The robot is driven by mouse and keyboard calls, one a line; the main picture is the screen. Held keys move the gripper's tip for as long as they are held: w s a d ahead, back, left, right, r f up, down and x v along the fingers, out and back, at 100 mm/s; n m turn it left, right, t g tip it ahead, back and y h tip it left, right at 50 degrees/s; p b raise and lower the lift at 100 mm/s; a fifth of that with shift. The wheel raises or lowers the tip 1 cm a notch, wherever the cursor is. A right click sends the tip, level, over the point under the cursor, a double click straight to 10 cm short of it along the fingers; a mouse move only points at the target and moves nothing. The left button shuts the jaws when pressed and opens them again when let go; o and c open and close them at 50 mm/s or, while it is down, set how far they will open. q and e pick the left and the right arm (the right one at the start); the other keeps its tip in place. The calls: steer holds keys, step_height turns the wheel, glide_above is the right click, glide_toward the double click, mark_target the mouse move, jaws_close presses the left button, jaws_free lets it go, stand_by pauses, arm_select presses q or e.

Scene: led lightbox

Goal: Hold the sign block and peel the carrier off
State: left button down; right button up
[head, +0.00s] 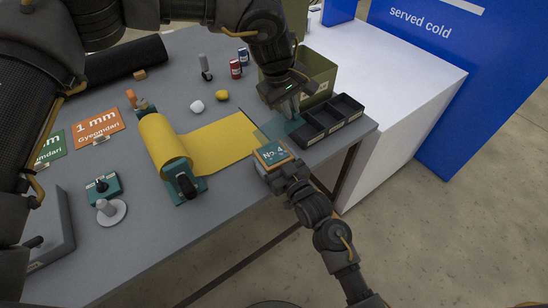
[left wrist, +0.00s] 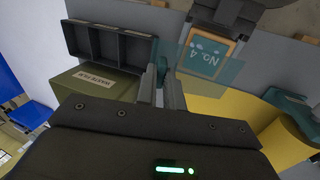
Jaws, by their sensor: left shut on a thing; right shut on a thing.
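The sign block (head: 271,154) has a teal face reading "No. 4" and a light wood-coloured edge. My right gripper (head: 283,172) is shut on it near the table's front edge. In the left wrist view the block (left wrist: 208,54) shows upside down with the right gripper (left wrist: 236,14) behind it. The carrier (head: 270,130) is a see-through teal sheet. My left gripper (head: 293,108) is shut on its edge, above and right of the block. In the left wrist view the carrier (left wrist: 228,72) overlaps the block's face; I cannot tell whether they still touch.
A black compartment tray (head: 331,119) lies right of the left gripper. An olive bin (head: 318,75) stands behind it, labelled "WASTE FILM" in the left wrist view (left wrist: 97,82). A yellow roll (head: 165,145) on a teal stand has its sheet spread toward the block.

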arm_select(q)
steer(key=shift+r, duration=0.1)
steer(key=shift+r, duration=2.95)
arm_select(e)
steer(key=o, duration=1)
steer(key=v, duration=1.2)
